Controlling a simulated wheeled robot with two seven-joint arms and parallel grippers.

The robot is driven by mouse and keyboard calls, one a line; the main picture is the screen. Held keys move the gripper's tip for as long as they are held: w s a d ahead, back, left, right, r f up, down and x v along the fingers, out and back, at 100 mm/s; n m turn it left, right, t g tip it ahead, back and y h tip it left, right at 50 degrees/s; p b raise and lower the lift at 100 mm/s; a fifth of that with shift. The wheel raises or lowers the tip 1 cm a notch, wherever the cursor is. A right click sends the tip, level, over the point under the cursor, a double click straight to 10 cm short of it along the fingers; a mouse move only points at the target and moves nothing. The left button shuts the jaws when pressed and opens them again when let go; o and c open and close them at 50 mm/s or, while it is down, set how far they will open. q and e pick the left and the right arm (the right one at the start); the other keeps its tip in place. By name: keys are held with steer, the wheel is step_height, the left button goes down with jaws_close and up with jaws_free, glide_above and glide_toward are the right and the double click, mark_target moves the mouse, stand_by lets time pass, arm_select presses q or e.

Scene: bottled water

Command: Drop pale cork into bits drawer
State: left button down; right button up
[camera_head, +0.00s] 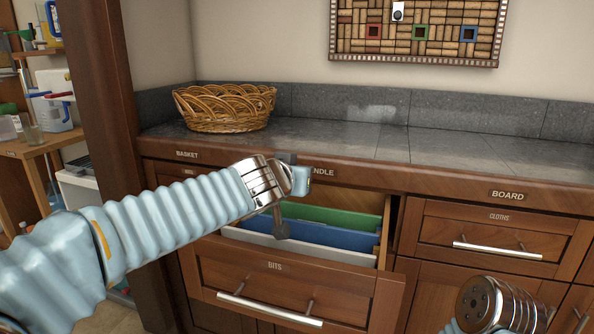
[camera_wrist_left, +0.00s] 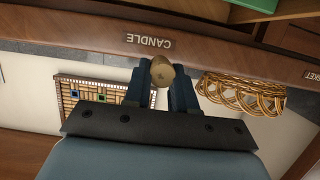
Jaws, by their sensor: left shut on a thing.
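The pale cork (camera_wrist_left: 161,72) is held between the two dark fingers of my left gripper (camera_wrist_left: 160,78) in the left wrist view, its round end facing the camera. In the head view my left gripper (camera_head: 282,230) hangs over the open bits drawer (camera_head: 275,267), its fingers pointing down. I cannot make out the cork there. The drawer is pulled out, with its label and silver handle on the front. Green, blue and grey pieces show inside it. My right arm's wrist shows at the lower right, but its fingers are out of view.
A wicker basket (camera_head: 226,107) stands on the grey stone counter (camera_head: 330,133) at the left. A cork board (camera_head: 418,30) hangs on the wall. The closed cloths drawer (camera_head: 497,240) is right of the open one. The counter is otherwise clear.

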arm_select(q)
steer(key=shift+f, duration=0.1)
steer(key=c, duration=0.8)
jaws_free()
steer(key=shift+c, duration=0.2)
steer(key=b+v, duration=0.3)
steer(key=v, duration=1)
steer(key=shift+s+b, duration=0.3)
steer(key=shift+s, duration=0.05)
